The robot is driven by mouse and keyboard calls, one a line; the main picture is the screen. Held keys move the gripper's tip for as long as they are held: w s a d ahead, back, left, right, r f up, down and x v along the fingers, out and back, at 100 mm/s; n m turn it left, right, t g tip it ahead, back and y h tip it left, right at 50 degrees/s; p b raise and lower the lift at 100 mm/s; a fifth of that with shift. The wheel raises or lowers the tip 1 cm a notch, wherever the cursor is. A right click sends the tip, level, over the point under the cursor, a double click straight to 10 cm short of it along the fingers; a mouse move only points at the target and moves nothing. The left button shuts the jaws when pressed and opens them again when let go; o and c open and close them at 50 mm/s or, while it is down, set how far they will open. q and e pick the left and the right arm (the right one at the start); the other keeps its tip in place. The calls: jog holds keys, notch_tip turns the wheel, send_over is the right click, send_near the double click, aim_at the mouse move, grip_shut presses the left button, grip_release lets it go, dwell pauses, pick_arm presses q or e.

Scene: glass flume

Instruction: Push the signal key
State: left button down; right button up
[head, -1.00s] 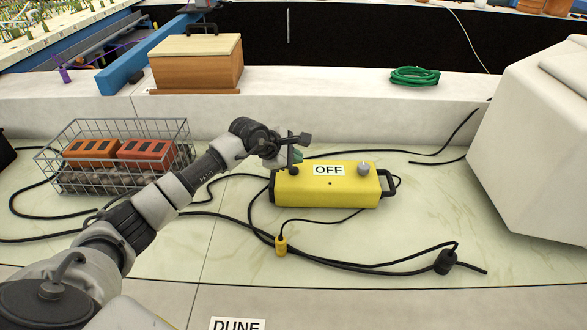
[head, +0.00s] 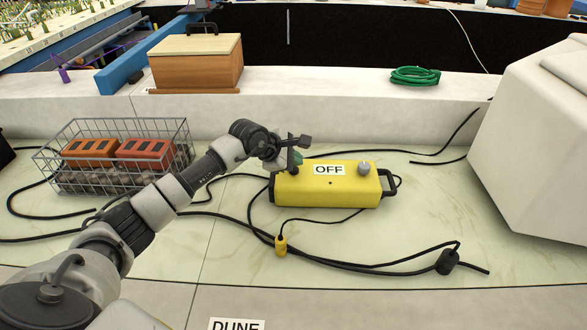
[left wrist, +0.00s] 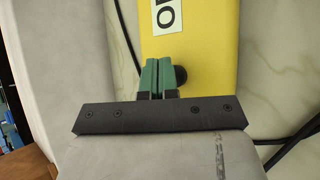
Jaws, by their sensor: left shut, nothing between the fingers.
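A yellow box (head: 335,192) with an "OFF" label (head: 329,170) lies on the pale tiled floor. A dark round knob, which may be the signal key, is on its left end and shows best in the left wrist view (left wrist: 181,76), just right of my fingertips. My left gripper (head: 297,157) is above the box's left end, partly hiding it in the head view. Its green fingers are together and empty in the left wrist view (left wrist: 158,62). I cannot tell whether they touch the box. My right gripper is not in view.
The box also has a grey knob (head: 364,168) and a black end handle (head: 388,182). Black cables (head: 350,265) run across the floor. A wire basket with orange bricks (head: 145,150) stands left. A large white block (head: 535,140) stands right. A low white wall is behind.

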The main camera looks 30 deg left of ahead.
pick_arm(q)
jog(key=shift+f+b, duration=0.5)
jog(key=shift+f, duration=0.05)
dwell(0.4)
jog(key=shift+r, duration=0.1)
jog(key=shift+r+p, duration=0.5)
jog(key=shift+r, duration=0.4)
notch_tip(320, 180, up, 6)
jog(key=p, duration=0.3)
dwell(0.5)
